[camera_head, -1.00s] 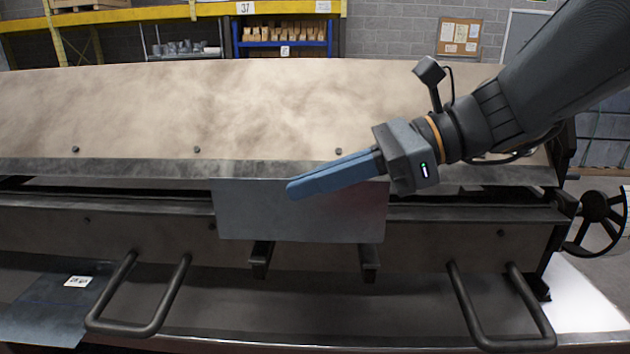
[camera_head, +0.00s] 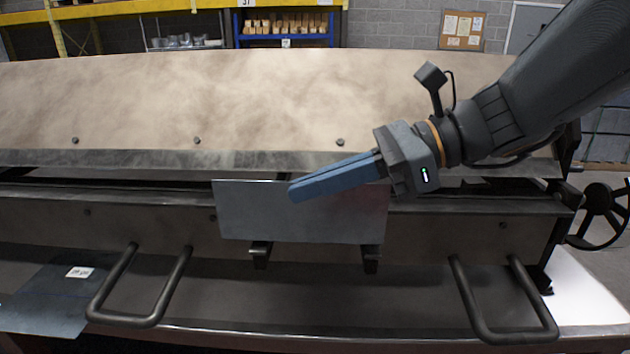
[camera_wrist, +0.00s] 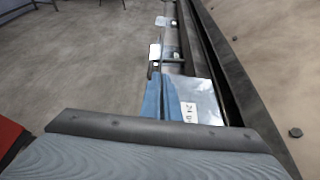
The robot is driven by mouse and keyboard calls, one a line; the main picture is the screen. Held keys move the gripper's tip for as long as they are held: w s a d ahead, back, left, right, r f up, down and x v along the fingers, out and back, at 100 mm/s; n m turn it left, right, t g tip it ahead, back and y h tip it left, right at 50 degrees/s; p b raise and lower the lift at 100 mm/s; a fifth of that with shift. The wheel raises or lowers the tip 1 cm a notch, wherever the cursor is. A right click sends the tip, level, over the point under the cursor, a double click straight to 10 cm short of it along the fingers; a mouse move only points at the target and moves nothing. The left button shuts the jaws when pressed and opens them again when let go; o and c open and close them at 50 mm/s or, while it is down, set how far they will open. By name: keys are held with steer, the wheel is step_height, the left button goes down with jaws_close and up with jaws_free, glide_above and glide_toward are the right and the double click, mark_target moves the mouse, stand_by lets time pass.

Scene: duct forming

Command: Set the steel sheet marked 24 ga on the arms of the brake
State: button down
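The steel sheet (camera_head: 250,215) is a grey rectangle in front of the brake. Its white tag shows in the wrist view (camera_wrist: 189,112) and seems to read 24 ga. My gripper (camera_head: 292,190) has its blue fingers shut on the sheet's upper right part, and they cover some of it. Two short dark arms of the brake, the left arm (camera_head: 260,258) and the right arm (camera_head: 371,262), stick out below the sheet's lower edge. The sheet hides their upper parts; I cannot tell whether it touches them.
Another tagged sheet (camera_head: 40,305) lies at the lower left. Two bent bar handles, left (camera_head: 95,300) and right (camera_head: 480,325), stick out in front. The wide tan brake apron (camera_head: 250,100) rises behind the sheet. A handwheel (camera_head: 603,215) is at the right.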

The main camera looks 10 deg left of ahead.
steer(key=c, duration=1.9)
jaws_free()
steer(key=shift+c, duration=0.2)
